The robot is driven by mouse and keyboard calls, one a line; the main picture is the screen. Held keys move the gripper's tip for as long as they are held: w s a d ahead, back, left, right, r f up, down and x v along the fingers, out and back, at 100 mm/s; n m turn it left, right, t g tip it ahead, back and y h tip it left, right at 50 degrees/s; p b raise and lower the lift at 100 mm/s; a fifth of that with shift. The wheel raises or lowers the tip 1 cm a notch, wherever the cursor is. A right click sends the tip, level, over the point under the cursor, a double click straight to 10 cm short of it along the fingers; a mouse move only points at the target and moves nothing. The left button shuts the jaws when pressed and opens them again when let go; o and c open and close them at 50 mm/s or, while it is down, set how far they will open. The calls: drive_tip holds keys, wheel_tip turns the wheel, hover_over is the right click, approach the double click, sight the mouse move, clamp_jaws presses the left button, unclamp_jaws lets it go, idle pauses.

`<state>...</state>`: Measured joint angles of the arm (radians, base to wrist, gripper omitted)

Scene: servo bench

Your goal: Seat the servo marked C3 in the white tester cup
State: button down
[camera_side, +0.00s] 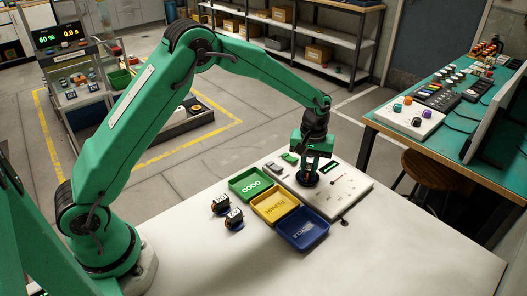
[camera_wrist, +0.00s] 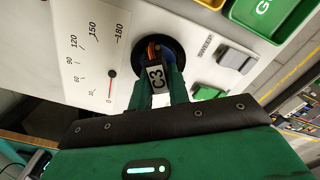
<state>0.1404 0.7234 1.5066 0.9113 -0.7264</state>
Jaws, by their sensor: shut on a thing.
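The servo marked C3 (camera_wrist: 157,79) is between my gripper's fingers in the wrist view, its white label facing the camera. My gripper (camera_wrist: 160,90) is shut on it. Beyond the label, the servo's blue side and orange part overlap the dark round cup (camera_wrist: 142,58) of the tester. I cannot tell how deep the servo sits in it. In the side view my gripper (camera_side: 309,180) points down at the cup on the white tester panel (camera_side: 345,190), and the servo is mostly hidden there. The dial needle (camera_wrist: 111,86) points near 0.
Green (camera_side: 235,185), yellow (camera_side: 262,215) and blue (camera_side: 290,240) trays line the tester's left side. Two other servos (camera_side: 220,204) (camera_side: 234,219) stand left of them. A grey switch (camera_wrist: 236,60) and green button (camera_wrist: 208,93) are beside the cup. The table's front is clear.

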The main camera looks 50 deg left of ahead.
drive_tip(key=c, duration=1.3)
unclamp_jaws()
drive_tip(key=shift+f, duration=0.1)
drive_tip(key=shift+o, duration=0.2)
drive_tip(key=shift+r, duration=2.55)
drive_tip(key=shift+r, duration=0.15)
drive_tip(key=shift+r, duration=1.85)
drive_tip(key=shift+r, duration=0.1)
